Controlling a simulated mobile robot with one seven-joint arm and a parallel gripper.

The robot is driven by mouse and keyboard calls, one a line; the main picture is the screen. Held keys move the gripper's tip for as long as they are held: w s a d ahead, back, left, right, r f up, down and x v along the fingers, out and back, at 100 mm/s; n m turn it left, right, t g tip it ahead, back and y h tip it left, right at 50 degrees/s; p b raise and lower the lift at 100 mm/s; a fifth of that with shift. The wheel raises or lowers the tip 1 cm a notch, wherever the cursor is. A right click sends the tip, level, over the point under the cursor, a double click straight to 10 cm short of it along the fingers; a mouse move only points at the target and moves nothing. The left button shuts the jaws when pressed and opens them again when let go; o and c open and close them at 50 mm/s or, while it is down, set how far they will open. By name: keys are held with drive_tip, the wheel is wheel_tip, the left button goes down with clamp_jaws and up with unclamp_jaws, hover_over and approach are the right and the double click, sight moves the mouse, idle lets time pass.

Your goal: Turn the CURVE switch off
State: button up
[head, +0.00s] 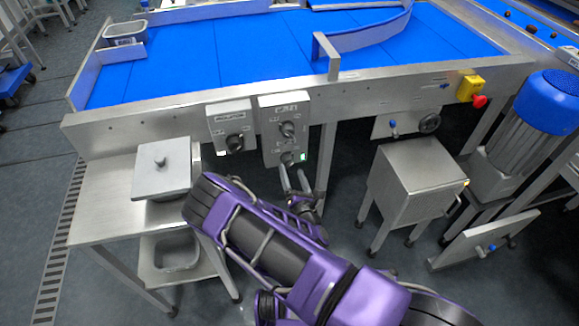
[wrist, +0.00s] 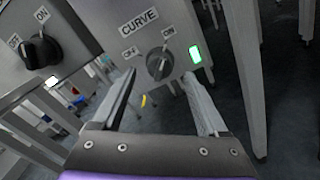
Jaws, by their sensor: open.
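The CURVE switch (wrist: 160,65) is a round black knob on a grey metal panel, below the CURVE label (wrist: 138,22) and between OFF and ON marks. I cannot tell surely which mark it points to. A green lamp (wrist: 195,53) beside it is lit. In the head view the switch (head: 287,158) is the lower knob on the right-hand box, with the lit lamp (head: 302,156) at its right. My gripper (wrist: 159,76) is open and empty, its fingers either side of the knob in the wrist view. In the head view my gripper (head: 294,171) is just below the switch; contact is unclear.
Another knob (head: 287,129) sits above it on the same box. A separate box at left carries a black knob (wrist: 42,50). The blue belt table (head: 240,45) is above. A lidded bin (head: 163,168) stands left, a steel cabinet (head: 415,180) right.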

sight(290, 165)
drive_tip(key=shift+x, duration=2.15)
clamp_jaws()
